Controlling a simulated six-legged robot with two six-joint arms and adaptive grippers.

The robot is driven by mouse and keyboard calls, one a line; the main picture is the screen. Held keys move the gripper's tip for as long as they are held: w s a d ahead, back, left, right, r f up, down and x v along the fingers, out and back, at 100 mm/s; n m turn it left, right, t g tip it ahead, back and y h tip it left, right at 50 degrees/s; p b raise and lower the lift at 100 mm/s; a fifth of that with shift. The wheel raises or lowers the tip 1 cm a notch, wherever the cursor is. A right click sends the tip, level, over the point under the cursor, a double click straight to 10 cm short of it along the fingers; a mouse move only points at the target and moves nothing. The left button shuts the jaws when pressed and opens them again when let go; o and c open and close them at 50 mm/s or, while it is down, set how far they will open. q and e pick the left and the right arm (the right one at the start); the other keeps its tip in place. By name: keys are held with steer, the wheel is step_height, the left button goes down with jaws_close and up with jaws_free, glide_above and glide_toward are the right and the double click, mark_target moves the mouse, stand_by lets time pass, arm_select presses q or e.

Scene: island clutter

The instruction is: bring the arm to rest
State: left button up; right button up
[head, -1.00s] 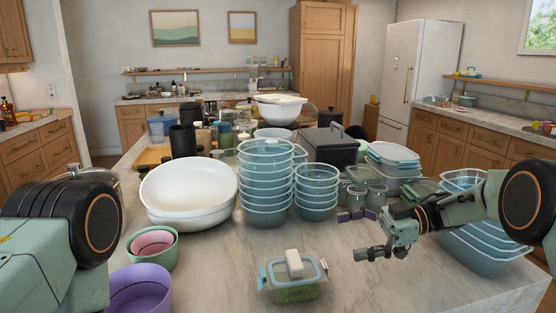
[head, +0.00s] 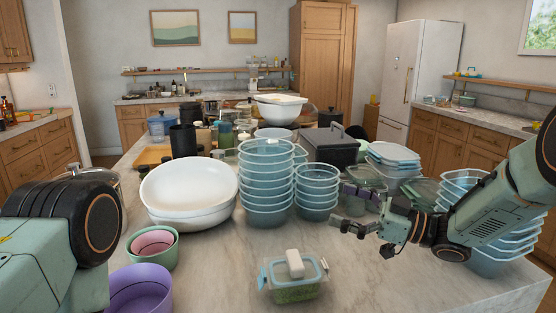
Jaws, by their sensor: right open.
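My right arm (head: 495,215) comes in from the right edge, over the right side of the marble island (head: 390,285). Its gripper (head: 343,208) is open, its fingers pointing left and apart, with nothing between them. It is in front of the glass jars and right of the stacked blue bowls (head: 267,180); whether it touches any of them I cannot tell. Part of my left arm (head: 75,225) fills the lower left, and its gripper is out of view.
A lidded container with green contents (head: 294,290) and a white block on top stands at the front. Purple (head: 140,292) and green (head: 152,262) bowls, large white bowls (head: 188,190) and a black box (head: 330,148) crowd the island. Blue trays (head: 500,262) stand behind my right arm. The front right is clear.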

steer(key=s+a+f+m+t+h, duration=0.1)
steer(key=s+f+m+t+h, duration=0.1)
steer(key=s, duration=0.3)
steer(key=shift+a+f+m+h, duration=0.35)
steer(key=shift+f+m, duration=0.25)
steer(key=shift+m, duration=0.2)
steer(key=shift+s+a, duration=0.15)
